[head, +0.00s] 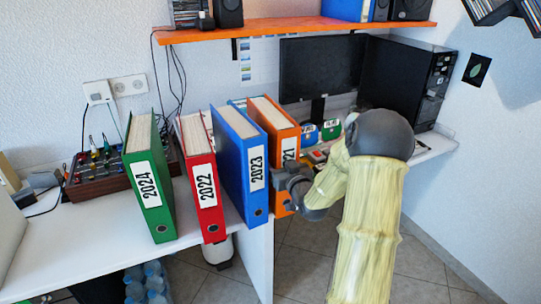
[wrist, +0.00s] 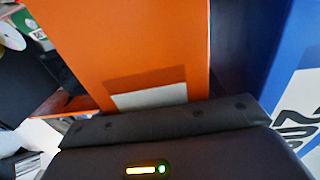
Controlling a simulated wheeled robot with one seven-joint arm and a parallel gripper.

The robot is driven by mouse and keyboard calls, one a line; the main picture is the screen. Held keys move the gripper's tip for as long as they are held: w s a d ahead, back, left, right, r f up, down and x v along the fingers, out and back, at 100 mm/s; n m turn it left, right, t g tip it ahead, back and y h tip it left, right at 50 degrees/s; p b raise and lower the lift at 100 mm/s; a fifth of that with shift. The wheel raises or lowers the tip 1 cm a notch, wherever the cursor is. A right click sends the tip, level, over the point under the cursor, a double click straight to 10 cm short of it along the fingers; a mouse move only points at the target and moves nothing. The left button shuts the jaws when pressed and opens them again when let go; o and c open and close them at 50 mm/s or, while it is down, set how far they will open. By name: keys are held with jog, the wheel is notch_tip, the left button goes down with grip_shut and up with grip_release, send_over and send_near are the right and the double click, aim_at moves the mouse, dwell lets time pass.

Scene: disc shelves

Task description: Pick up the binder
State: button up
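Several binders stand upright on the white desk. The orange binder (head: 287,139) is the rightmost large one; its label is partly hidden. To its left are the blue binder (head: 238,158) marked 2023, the red binder (head: 200,183) marked 2022 and the green binder (head: 150,190) marked 2024. My gripper (head: 291,189) is at the lower front of the orange binder, overlapping its spine. In the wrist view the orange binder (wrist: 150,35) fills the middle, close to the dark gripper body, with the blue binder (wrist: 285,50) to the right. The fingers do not show clearly, and contact cannot be told.
A monitor (head: 318,68) and a black computer tower (head: 408,85) stand behind on the right. An orange shelf (head: 290,28) hangs above. Small cases (head: 330,130) lie right of the orange binder.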

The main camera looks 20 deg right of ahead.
jog(key=c, duration=1.1)
jog(key=shift+r, duration=0.1)
notch_tip(320, 180, up, 28)
jog(key=p, duration=0.5)
